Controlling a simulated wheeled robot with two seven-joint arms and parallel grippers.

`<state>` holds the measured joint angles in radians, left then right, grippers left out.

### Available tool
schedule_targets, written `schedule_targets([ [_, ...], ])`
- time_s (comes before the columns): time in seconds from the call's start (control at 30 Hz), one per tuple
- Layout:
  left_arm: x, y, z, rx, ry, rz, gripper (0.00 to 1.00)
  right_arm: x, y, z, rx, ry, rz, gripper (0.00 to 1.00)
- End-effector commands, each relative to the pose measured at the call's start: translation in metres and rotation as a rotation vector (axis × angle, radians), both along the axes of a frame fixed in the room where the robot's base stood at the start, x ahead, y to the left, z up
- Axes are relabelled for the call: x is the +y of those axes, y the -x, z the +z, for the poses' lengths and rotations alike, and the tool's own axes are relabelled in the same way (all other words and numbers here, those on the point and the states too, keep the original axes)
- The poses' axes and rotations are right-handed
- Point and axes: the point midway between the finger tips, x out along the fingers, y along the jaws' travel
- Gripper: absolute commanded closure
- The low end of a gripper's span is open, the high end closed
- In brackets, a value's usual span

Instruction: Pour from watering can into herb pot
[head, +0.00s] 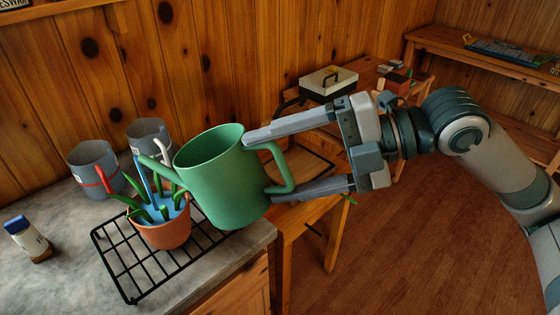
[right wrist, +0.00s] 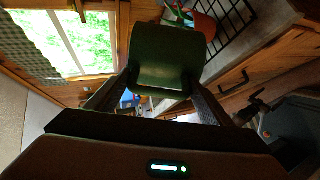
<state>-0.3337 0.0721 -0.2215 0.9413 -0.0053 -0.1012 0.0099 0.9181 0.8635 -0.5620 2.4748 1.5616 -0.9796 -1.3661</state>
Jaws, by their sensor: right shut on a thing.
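The green watering can (head: 222,185) is held up over the right side of the counter, tilted left. Its spout reaches over the terracotta herb pot (head: 162,233), which holds green leaves. A blue stream runs from near the spout tip down into the pot, and blue shows among the leaves. My right gripper (head: 260,168) is shut on the can at its handle side; the exact contact is hard to see. The can also fills the upper middle of the right wrist view (right wrist: 168,60), with the pot (right wrist: 204,26) beyond it. My left gripper is out of view.
The pot stands on a black wire rack (head: 128,288) on the grey counter (head: 60,275). Two grey mugs (head: 88,172) (head: 148,135) stand behind the pot. A blue-capped jar (head: 28,240) is at left. A wooden table (head: 300,222) stands to the right.

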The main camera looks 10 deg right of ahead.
Motion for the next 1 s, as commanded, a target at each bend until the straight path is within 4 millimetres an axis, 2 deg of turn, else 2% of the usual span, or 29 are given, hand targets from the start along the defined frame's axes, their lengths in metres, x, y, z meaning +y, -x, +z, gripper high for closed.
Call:
schedule_targets([
  [0.37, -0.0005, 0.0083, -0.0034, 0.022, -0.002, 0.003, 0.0, 0.0003, -0.0005, 0.0029, -0.002, -0.001, -0.001, 0.88],
  [1.0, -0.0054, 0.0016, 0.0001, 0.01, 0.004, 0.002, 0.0, 0.0003, -0.0005, 0.0029, -0.002, -0.001, -0.001, 0.88],
])
